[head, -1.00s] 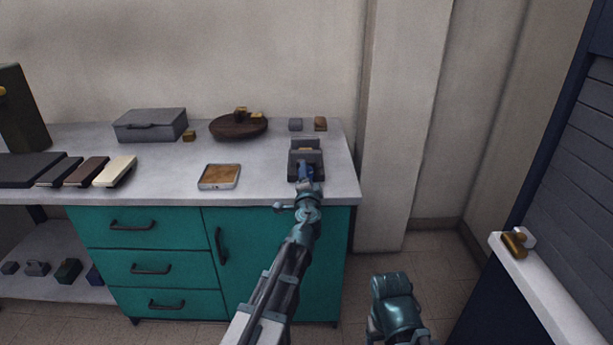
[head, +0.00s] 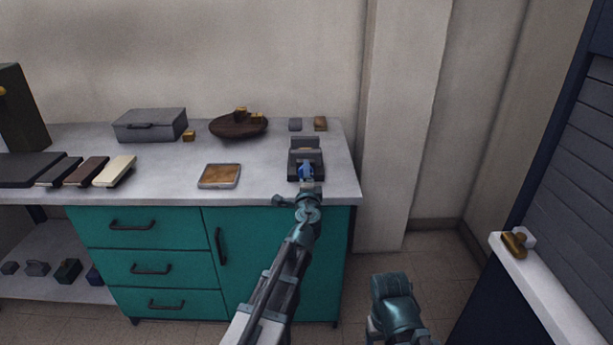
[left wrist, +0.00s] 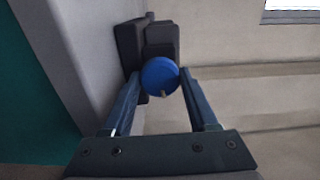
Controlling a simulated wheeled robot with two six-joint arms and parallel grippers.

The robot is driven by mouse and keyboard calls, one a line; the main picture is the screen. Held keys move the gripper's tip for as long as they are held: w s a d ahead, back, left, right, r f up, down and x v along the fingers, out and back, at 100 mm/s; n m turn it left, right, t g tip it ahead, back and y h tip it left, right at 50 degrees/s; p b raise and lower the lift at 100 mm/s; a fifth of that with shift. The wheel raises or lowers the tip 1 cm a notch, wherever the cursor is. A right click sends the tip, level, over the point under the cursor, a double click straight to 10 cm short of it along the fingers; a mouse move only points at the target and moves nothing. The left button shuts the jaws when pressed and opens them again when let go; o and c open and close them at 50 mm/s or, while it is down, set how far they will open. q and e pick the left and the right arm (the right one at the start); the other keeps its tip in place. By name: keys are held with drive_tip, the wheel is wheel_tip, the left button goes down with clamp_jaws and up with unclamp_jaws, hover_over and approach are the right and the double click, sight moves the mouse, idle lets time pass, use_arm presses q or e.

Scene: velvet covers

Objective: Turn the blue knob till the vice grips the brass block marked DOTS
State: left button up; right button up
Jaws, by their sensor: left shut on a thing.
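The dark grey vice (head: 291,165) stands near the right front of the worktop. Its round blue knob (head: 306,171) faces the front edge. In the left wrist view the knob (left wrist: 158,74) has a small pale mark low on its rim, and the dark vice (left wrist: 130,45) is behind it. My left gripper (left wrist: 160,77) is shut on the knob, one finger on each side.
Behind the vice are a small grey block (head: 295,125) and a brown block (head: 320,124). A shallow tan-topped tray (head: 219,176) lies to the left, and a grey case (head: 150,125) farther back. The worktop between tray and vice is clear.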

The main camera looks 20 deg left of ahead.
use_arm(q)
drive_tip(key=o, duration=1.4)
drive_tip(key=shift+c, duration=0.2)
